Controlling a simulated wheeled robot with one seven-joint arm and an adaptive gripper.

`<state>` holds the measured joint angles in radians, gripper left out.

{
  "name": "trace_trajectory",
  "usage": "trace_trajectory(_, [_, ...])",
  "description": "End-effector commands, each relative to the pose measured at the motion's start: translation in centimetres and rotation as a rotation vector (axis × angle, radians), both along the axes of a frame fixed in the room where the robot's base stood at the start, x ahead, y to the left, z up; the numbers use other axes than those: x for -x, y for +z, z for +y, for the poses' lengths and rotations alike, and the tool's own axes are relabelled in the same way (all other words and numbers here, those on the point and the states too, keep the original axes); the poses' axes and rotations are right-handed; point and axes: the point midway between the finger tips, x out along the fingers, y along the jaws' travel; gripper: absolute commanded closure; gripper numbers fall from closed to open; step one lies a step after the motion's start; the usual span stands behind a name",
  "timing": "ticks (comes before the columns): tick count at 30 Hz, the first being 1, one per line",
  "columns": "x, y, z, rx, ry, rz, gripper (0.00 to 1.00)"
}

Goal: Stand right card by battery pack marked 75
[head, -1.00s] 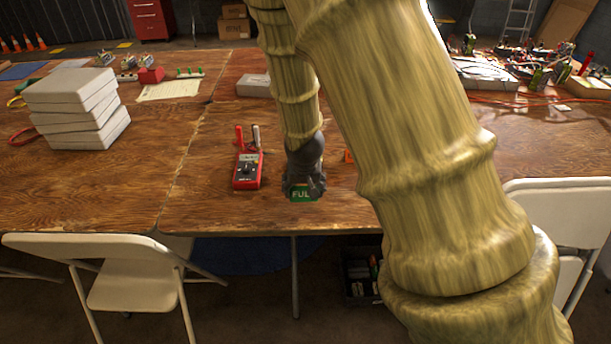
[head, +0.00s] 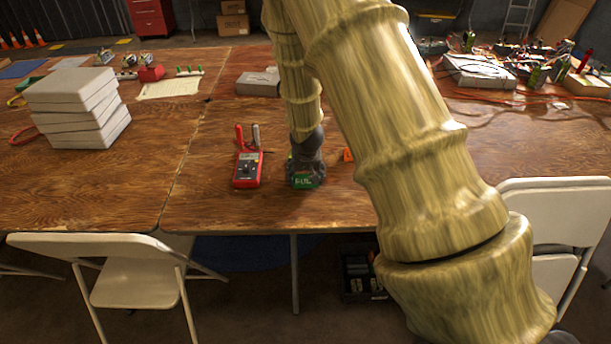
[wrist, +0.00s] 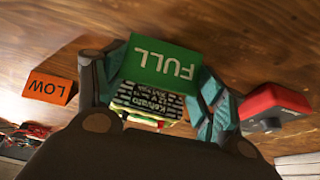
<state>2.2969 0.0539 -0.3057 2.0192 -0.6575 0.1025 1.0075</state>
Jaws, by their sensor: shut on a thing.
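My gripper (wrist: 155,82) is shut on the green FULL card (wrist: 160,66). The card is a folded sign with white lettering; it shows in the head view (head: 305,180) at the foot of my arm, close to the table's front edge. A dark block with a pale printed label (wrist: 148,100), likely a battery pack, sits just behind the card between the fingers in the wrist view. I cannot read a 75 on it, and whether it touches the card is unclear. An orange LOW card (wrist: 50,88) stands to one side; it also shows in the head view (head: 348,155), right of my gripper.
A red multimeter (head: 248,168) with probes lies close to my gripper's left. A grey box (head: 258,84) lies behind. Stacked white boxes (head: 78,108) stand at left, cluttered electronics at far right. White chairs (head: 130,270) stand before the table.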

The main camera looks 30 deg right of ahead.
Motion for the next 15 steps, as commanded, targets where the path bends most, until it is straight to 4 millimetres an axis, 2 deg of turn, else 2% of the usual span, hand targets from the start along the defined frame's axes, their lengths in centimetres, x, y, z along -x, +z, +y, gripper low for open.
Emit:
trace_trajectory(14, [0.01,-0.89,0.05,0.000,0.000,0.000,0.36])
trace_trajectory(15, [0.00,-0.81,0.04,-0.001,0.000,0.000,0.24])
